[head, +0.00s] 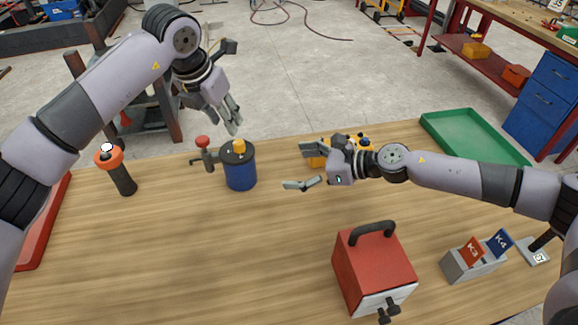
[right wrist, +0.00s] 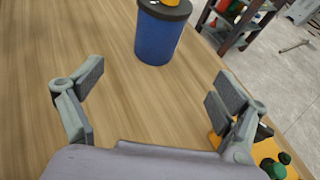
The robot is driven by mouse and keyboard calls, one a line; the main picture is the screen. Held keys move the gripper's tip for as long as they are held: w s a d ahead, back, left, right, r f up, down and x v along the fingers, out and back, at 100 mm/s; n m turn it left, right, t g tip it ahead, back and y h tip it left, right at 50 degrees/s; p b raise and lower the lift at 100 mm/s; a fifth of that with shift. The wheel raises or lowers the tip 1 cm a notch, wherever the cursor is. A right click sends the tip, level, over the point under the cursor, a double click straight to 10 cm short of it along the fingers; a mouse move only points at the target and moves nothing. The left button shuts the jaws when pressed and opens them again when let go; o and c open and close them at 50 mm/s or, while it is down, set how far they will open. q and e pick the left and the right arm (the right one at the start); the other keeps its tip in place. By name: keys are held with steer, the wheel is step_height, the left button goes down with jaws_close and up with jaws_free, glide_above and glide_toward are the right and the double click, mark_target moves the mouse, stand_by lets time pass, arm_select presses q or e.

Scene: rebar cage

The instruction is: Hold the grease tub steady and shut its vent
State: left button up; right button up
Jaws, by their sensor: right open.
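The grease tub (head: 240,174) is blue with a dark lid and stands upright near the back edge of the table. A yellow knob (head: 239,146), which looks like the vent, sits on its lid. The tub also shows at the top of the right wrist view (right wrist: 157,36), its upper part cut off. My left gripper (head: 233,120) hangs just above and behind the lid, apparently not touching it; its finger opening is unclear. My right gripper (head: 309,167) is open and empty to the right of the tub, its fingers spread toward the tub in the wrist view (right wrist: 160,76).
A red-knobbed tool (head: 203,150) stands close left of the tub, and an orange-topped tool (head: 117,170) farther left. Yellow-and-black items lie behind my right gripper. A red box (head: 372,268), grey card holder (head: 474,262) and green tray (head: 475,137) stand right.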

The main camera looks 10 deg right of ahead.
mark_target(240, 170)
steer(key=x, duration=1.7)
steer(key=shift+a+f, duration=0.2)
steer(key=shift+a, duration=0.05)
steer(key=shift+s, duration=0.1)
steer(key=shift+c, duration=0.4)
